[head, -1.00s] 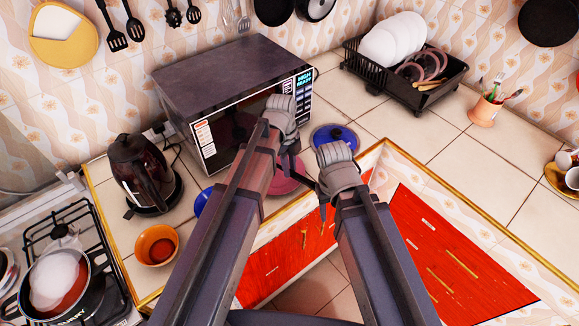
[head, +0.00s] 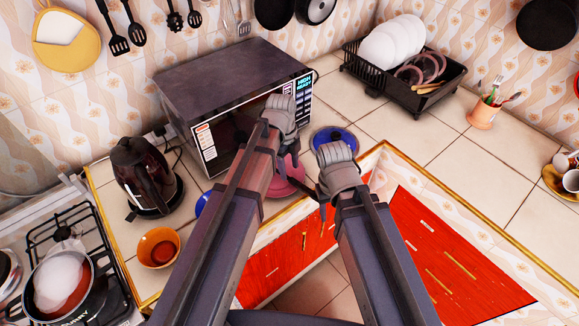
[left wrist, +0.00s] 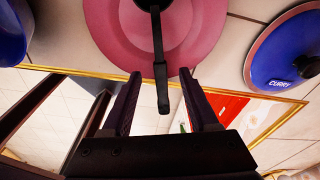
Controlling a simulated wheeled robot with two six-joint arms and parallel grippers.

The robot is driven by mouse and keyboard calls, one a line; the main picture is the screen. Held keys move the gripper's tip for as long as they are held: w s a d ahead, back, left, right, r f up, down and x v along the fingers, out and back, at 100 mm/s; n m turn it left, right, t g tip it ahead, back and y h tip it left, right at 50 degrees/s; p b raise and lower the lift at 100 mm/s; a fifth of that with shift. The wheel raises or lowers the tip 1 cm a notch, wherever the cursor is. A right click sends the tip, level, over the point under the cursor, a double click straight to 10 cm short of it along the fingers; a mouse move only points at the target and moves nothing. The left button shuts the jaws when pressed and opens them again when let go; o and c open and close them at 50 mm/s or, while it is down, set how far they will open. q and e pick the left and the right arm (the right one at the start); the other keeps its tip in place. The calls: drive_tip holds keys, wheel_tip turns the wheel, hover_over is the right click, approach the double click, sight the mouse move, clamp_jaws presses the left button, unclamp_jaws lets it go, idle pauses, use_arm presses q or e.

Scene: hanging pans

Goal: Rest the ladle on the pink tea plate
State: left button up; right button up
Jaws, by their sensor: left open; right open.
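The pink tea plate (head: 291,182) lies on the tiled counter in front of the microwave, partly hidden by my arms. It also shows in the left wrist view (left wrist: 110,28). The dark ladle (left wrist: 159,50) shows there with its handle running over the plate and past its near rim. Its upper end is cut off by the picture edge. My left gripper (head: 289,150) is open over the plate. In the left wrist view its fingers (left wrist: 160,76) stand on either side of the handle, apart from it. My right gripper (head: 322,192) is open and empty, right of the plate.
A blue lidded pot (head: 335,139) stands right of the plate, and another blue item (head: 202,203) on its left. The microwave (head: 235,100) stands behind. A kettle (head: 143,175) and orange bowl (head: 158,247) are further left.

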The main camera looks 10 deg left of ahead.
use_arm(q)
wheel_tip(320, 180, up, 6)
drive_tip(key=p, duration=0.5)
drive_tip(key=shift+w+a+r+p, duration=0.15)
drive_tip(key=shift+a+r+p, duration=0.05)
drive_tip(key=shift+a+p, duration=0.15)
drive_tip(key=s+d+f+n+y+b, duration=0.2)
drive_tip(key=s+n+b, duration=0.1)
drive_tip(key=s+n, duration=1.1)
drive_tip(key=n, duration=0.6)
drive_tip(key=shift+s+f, duration=0.25)
drive_tip(key=shift+f, duration=0.15)
